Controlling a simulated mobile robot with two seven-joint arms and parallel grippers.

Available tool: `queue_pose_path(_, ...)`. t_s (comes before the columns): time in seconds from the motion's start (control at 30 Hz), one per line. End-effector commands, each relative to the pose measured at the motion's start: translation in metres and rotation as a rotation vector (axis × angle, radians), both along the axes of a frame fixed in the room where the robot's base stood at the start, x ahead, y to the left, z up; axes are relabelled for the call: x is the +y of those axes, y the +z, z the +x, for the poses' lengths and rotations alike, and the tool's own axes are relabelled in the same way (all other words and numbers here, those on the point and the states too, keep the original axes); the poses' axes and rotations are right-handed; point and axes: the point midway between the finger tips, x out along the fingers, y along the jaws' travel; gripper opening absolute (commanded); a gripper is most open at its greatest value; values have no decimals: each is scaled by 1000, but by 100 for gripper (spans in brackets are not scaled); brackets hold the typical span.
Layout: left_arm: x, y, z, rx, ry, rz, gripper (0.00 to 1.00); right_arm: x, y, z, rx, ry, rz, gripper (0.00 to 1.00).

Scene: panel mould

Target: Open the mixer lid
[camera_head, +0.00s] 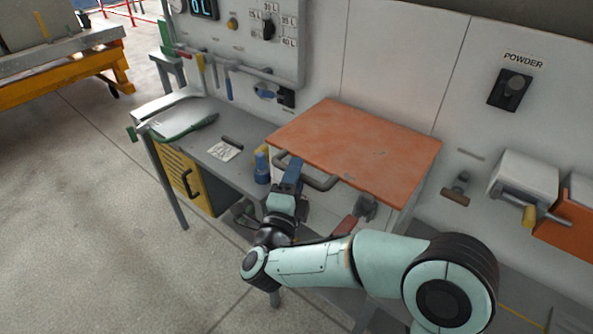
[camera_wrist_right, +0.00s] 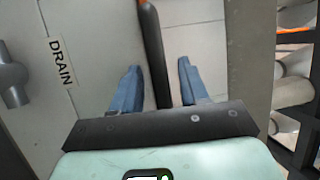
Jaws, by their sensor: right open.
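The mixer lid (camera_head: 355,145) is a flat, worn orange panel, lying closed on the pale mixer body in the head view. A grey bar handle (camera_head: 322,184) runs along its front edge. My right gripper (camera_head: 291,170) is at the left part of this handle, its blue fingers pointing at it. In the right wrist view the gripper (camera_wrist_right: 158,85) is open, with a dark bar (camera_wrist_right: 155,60) running between the two fingers, apart from both. This bar looks like the handle or the lid's edge. My left gripper is not in view.
A grey workbench (camera_head: 200,135) with a paper note (camera_head: 224,151) and a blue bottle (camera_head: 262,168) stands left of the mixer. A POWDER switch (camera_head: 511,88) is on the wall at right. A DRAIN label (camera_wrist_right: 61,62) shows in the wrist view.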

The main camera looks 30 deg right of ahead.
Motion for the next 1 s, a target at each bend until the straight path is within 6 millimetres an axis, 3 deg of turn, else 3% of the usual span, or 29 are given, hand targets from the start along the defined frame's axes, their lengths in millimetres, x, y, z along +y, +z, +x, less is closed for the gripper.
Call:
queue_pose_path(0.37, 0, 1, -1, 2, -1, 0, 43, -5, 1, 6, 1, 2, -1, 44)
queue_pose_path(0.4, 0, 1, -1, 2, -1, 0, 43, -5, 1, 6, 1, 2, -1, 41)
queue_pose_path(0.53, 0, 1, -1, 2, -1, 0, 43, -5, 1, 6, 0, 2, 0, 0)
queue_pose_path(0.8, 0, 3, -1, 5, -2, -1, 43, -5, 5, 6, 2, 1, 8, 0)
queue_pose_path(1.0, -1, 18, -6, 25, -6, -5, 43, -2, 29, 5, 21, 1, 64, 0)
